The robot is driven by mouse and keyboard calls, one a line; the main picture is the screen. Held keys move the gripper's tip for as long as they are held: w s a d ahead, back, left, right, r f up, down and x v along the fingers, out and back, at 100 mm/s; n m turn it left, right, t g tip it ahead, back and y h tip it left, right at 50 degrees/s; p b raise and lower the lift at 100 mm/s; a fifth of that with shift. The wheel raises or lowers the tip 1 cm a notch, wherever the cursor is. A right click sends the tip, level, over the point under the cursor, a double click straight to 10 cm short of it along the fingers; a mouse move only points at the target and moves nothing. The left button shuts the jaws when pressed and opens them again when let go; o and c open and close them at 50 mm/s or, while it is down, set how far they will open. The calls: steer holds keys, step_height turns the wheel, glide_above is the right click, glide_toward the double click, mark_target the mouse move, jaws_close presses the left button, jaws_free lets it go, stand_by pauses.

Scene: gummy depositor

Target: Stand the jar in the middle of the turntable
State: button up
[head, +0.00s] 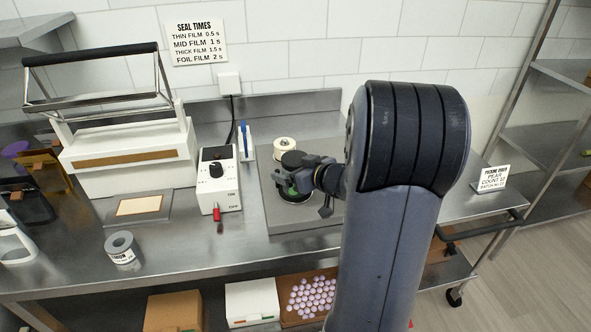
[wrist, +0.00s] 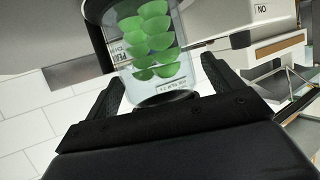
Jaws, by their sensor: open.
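The jar (wrist: 148,45) is clear with green gummy pieces inside and a printed label. In the wrist view it stands between the two spread fingers of my gripper (wrist: 163,68). In the head view my gripper (head: 290,184) largely hides the jar; a bit of green (head: 291,191) shows there. The turntable (head: 286,213) appears as a dark disc under my gripper, on a grey slab. Its dark edge also shows at the top of the wrist view (wrist: 97,12). The jar seems to stand on it, but I cannot tell whether it is centred.
A cream round object (head: 284,144) stands behind my gripper. A white control box (head: 217,180) with a red-tipped lever and a blue-marked white stand (head: 246,143) are to the left. A sealer (head: 130,145) and a grey can (head: 122,250) are further left. Bench space in front is clear.

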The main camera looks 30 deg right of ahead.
steer(key=p+v, duration=0.1)
steer(key=v, duration=1.1)
steer(key=shift+r, duration=0.2)
steer(key=shift+d, duration=0.1)
